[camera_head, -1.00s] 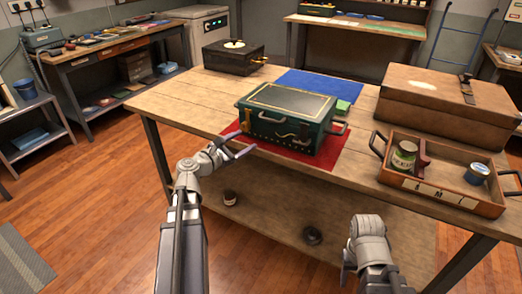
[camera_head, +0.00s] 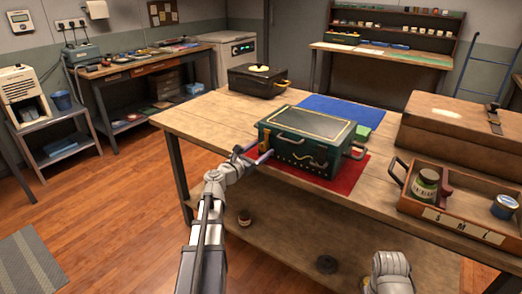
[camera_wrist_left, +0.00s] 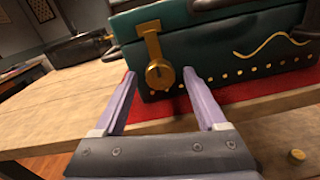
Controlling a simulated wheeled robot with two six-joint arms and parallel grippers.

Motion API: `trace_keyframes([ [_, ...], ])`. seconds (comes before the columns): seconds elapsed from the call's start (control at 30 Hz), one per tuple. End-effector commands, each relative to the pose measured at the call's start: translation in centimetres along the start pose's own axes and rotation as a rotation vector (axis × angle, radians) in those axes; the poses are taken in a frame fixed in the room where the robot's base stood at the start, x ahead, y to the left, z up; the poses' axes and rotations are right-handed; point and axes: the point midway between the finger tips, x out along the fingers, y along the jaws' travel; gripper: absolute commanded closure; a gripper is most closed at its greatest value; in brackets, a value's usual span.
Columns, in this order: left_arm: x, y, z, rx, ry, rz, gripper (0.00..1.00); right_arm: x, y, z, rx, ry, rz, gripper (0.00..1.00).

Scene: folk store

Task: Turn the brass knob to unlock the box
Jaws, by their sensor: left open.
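The dark green box (camera_head: 300,155) stands on a red mat (camera_head: 347,178) on the wooden workbench. In the left wrist view, the round brass knob (camera_wrist_left: 159,75) sits on the box's front face, at the lower end of a brass hasp (camera_wrist_left: 149,42). My left gripper (camera_head: 264,152) is open at the box's front left. In the left wrist view its pale purple fingers (camera_wrist_left: 159,85) stand either side of the knob, with gaps visible on both sides. I cannot tell whether the fingertips reach the knob's depth. My right gripper's fingers are not visible, only a grey arm link at lower right.
A black box (camera_head: 258,82) stands behind on the left, and a blue mat (camera_head: 328,108) lies behind the green box. A brown case (camera_head: 455,130) and a wooden tray (camera_head: 455,222) with cans occupy the right. The workbench's left part (camera_head: 200,120) is clear.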

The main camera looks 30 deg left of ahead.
Motion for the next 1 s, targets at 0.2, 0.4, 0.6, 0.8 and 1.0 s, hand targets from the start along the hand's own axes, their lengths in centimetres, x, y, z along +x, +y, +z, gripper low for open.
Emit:
trace_keyframes([
  [0.2,0.63,-0.05,0.0,0.0,0.0,-0.001,0.26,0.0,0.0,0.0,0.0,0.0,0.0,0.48],
  [0.4,0.59,-0.05,0.0,0.0,0.0,0.0,0.29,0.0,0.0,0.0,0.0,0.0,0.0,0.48],
  [0.6,0.57,-0.04,0.0,0.0,0.0,0.0,0.52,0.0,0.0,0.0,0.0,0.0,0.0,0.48],
  [0.8,0.57,-0.05,0.0,0.001,0.0,-0.001,0.74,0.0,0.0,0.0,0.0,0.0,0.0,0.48],
  [1.0,0.56,-0.06,0.0,0.001,0.0,-0.001,0.97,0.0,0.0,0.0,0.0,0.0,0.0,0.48],
])
